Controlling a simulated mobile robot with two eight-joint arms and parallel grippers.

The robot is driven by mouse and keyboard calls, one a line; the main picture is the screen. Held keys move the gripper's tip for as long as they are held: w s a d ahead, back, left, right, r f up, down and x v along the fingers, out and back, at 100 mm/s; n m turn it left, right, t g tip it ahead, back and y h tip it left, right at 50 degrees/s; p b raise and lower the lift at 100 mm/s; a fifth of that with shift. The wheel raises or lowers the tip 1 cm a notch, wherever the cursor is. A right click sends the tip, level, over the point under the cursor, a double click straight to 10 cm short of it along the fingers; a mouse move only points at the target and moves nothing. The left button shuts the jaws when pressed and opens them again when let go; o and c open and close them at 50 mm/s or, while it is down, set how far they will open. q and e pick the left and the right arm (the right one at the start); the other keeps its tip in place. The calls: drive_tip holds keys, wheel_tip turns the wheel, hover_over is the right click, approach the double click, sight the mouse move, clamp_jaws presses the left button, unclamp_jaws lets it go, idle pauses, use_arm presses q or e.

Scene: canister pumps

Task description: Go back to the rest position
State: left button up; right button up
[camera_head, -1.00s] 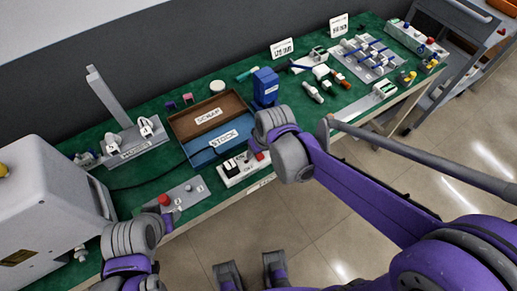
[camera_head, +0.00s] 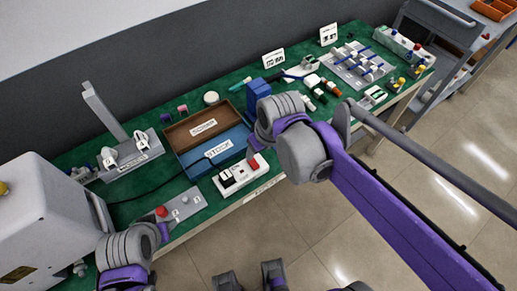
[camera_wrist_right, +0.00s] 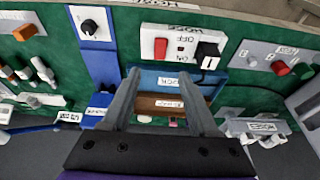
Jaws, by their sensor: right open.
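My right gripper (camera_wrist_right: 162,78) is open and empty in the right wrist view, its two grey fingers spread apart. The blue stock tray (camera_wrist_right: 150,78) and the brown scrap tray (camera_wrist_right: 160,103) show beyond and between the fingers. In the head view my right arm reaches in from the lower right, and its grey joint hides part of the bench edge near the blue box (camera_head: 258,90).
The green bench (camera_head: 130,200) carries a white switch strip (camera_head: 238,175), a plate with a red button (camera_head: 180,208), the blue stock tray (camera_head: 222,152), the scrap tray (camera_head: 180,137) and a grey machine (camera_head: 45,225). A grey cart (camera_head: 440,25) stands at the right. The floor in front is clear.

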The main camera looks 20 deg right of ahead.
idle(0.3)
drive_tip(key=s+d+f+m+t+h+p, duration=0.1)
drive_tip(key=s+d+f+m+t+p, duration=0.1)
drive_tip(key=s+d, duration=0.5)
drive_tip(key=s+m+p, duration=0.1)
drive_tip(key=s+m, duration=0.1)
drive_tip(key=s, duration=0.1)
drive_tip(key=shift+s, duration=0.4)
drive_tip(key=shift+c, duration=0.7)
drive_tip(key=shift+a, duration=0.1)
